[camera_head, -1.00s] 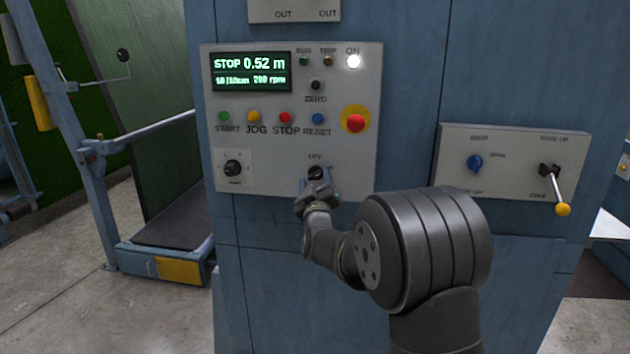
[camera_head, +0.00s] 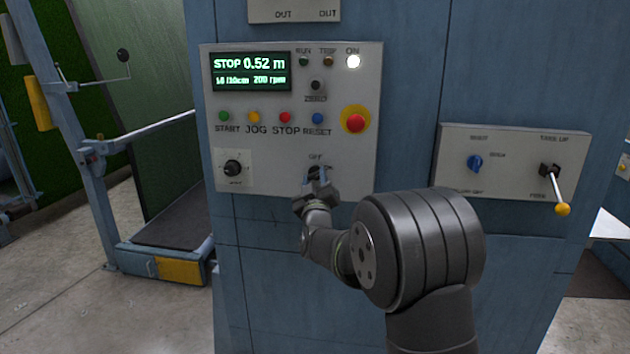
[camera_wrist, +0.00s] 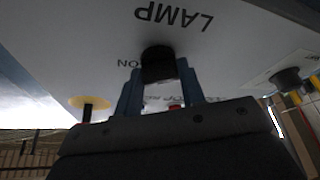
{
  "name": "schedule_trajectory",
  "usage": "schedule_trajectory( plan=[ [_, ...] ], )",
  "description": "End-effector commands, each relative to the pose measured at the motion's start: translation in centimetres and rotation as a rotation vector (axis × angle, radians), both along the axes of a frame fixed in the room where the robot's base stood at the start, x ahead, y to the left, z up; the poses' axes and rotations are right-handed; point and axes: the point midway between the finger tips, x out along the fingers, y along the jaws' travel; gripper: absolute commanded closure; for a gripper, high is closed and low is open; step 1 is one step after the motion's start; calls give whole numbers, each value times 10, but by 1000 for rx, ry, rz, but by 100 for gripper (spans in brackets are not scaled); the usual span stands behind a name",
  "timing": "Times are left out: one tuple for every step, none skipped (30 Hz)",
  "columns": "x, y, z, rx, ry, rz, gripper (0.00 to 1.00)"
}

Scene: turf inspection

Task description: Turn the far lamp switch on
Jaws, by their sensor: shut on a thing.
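The lamp switch is a small black rotary knob (camera_head: 313,173) low on the grey control panel, just below an OFF label in the head view. In the wrist view the same black knob (camera_wrist: 158,63) sits between my two blue-grey fingertips, with ON printed beside it and LAMP upside down above it. My gripper (camera_head: 320,186) is shut on the knob, and it also shows in the wrist view (camera_wrist: 160,84). The knob's pointer is mostly hidden by the fingers, so its exact angle is unclear.
The panel (camera_head: 270,175) also carries a red emergency button (camera_head: 355,123), another black knob (camera_head: 233,168), a lit white indicator (camera_head: 353,62) and several coloured buttons. On the right, a second panel (camera_head: 515,180) holds a blue knob (camera_head: 474,163) and a yellow-tipped lever (camera_head: 557,190).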

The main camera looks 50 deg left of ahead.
Motion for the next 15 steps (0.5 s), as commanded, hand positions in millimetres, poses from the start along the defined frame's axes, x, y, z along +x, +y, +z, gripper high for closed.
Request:
schedule_trajectory(
  plan=[
    [-1,1,-1,18,18,1,86],
    [-1,1,-1,31,30,1,86],
    [-1,1,-1,49,48,1,86],
    [-1,1,-1,64,64,1,86],
    [-1,1,-1,79,78,1,86],
    [-1,1,-1,101,100,1,86],
    [-1,1,-1,116,115,0,86],
    [-2,2,-1,133,132,1,86],
    [-2,2,-1,154,153,1,86],
    [-2,2,-1,169,169,1,86],
    [-2,2,-1,186,185,0,86],
    [-2,2,-1,205,205,1,86],
    [-3,2,-1,220,220,1,86],
    [-2,2,-1,234,234,0,86],
    [-2,2,-1,253,252,1,86]
  ],
)
